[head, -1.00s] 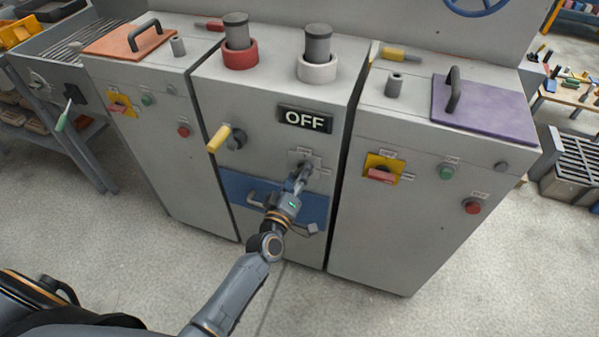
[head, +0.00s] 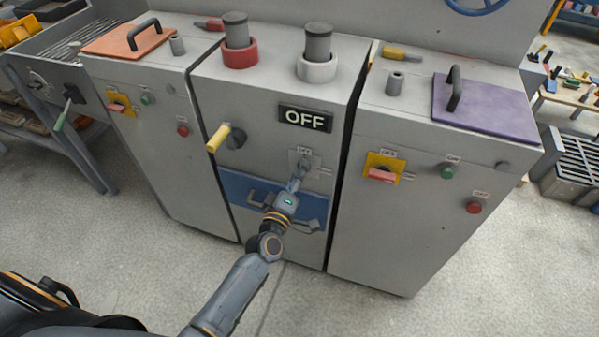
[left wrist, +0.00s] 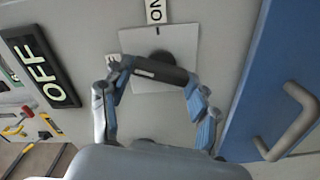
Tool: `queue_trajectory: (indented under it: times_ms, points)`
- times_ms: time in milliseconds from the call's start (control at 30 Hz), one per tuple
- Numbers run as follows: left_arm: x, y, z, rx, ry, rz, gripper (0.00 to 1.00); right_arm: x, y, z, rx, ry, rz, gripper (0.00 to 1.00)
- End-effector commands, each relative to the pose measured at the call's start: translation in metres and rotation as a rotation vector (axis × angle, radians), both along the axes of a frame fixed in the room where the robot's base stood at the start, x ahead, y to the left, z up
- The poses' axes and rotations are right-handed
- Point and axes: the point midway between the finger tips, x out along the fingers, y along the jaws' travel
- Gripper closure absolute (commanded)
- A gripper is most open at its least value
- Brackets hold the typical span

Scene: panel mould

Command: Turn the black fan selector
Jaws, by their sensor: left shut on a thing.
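The black fan selector (left wrist: 158,70) is a dark bar knob on a pale square plate (left wrist: 180,42) on the grey middle cabinet. In the left wrist view the bar lies crosswise between my left gripper's fingers (left wrist: 160,78), with a fingertip at each end. The left gripper is shut on it. The sign (head: 305,119) above reads OFF. My right gripper is not in view.
A yellow-handled lever (head: 218,138) sticks out left of the plate. A blue panel (head: 235,189) with handles lies just below my gripper. The right cabinet has a red-and-yellow switch (head: 382,171), a green button (head: 447,172) and a red button (head: 473,207).

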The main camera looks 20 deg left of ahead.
Motion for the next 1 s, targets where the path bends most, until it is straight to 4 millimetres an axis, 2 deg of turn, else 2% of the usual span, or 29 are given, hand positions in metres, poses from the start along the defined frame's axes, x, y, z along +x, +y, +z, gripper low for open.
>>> queue_trajectory:
  times_ms: [133, 400, 533, 567, 667, 933, 1000]
  points:
    - [0.000, 0.001, -0.002, -0.158, 0.004, 0.002, 0.71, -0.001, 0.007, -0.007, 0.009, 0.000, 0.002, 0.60]
    - [0.000, 0.001, -0.001, -0.180, 0.005, 0.002, 0.71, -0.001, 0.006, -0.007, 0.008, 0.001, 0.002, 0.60]
    - [0.000, 0.001, -0.004, -0.346, 0.010, 0.003, 0.71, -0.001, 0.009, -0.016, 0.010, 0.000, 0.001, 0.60]
    - [0.000, 0.001, -0.003, -0.369, 0.010, 0.004, 0.38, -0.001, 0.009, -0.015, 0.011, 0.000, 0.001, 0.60]
    - [0.000, 0.001, -0.002, -0.358, 0.010, 0.003, 0.17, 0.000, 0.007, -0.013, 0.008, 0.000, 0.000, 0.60]
    - [0.000, 0.001, -0.002, -0.355, 0.012, 0.001, 0.17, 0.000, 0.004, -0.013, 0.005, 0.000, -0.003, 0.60]
    - [-0.001, 0.001, -0.002, -0.355, 0.012, 0.001, 0.17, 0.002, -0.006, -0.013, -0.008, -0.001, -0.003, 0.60]
